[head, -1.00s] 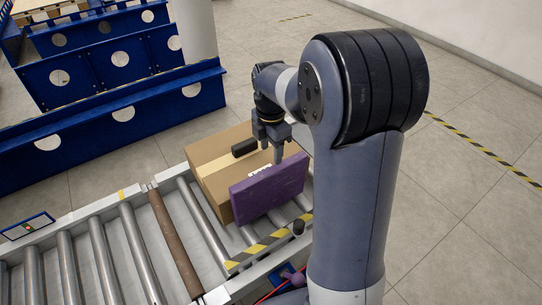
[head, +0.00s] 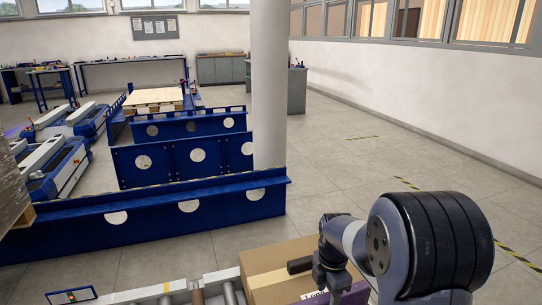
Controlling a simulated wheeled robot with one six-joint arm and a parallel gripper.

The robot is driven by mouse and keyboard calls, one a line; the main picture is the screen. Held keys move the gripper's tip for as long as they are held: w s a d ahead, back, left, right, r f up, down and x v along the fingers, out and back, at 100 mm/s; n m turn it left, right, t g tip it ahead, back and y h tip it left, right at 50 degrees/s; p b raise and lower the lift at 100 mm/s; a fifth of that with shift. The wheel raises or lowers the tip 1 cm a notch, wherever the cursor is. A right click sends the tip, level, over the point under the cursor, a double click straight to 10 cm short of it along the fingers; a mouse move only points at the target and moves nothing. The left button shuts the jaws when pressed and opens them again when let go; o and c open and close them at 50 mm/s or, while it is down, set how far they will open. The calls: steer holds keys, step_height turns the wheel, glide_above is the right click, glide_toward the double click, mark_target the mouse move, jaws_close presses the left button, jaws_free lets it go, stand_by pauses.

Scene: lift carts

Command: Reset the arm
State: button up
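My arm stands at the lower right of the head view, bent over a cardboard box. My gripper (head: 330,282) points down at the box, just behind the purple item; its fingertips are mostly hidden, so I cannot tell whether it is open or shut. The cardboard box (head: 262,268) sits on the roller conveyor at the bottom edge.
The roller conveyor (head: 172,291) runs along the bottom edge. Blue steel frames (head: 150,215) stand behind it, with a wooden pallet (head: 153,98) farther back. A pale column (head: 268,90) rises at the centre. Blue lift carts (head: 62,160) stand at left. Floor at right is open.

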mark_target(327, 296)
step_height(327, 296, down, 4)
steer(key=shift+r+b, duration=0.1)
steer(key=shift+b, duration=0.3)
steer(key=shift+r+p, duration=0.7)
steer(key=shift+r, duration=1.35)
steer(key=shift+f, duration=0.1)
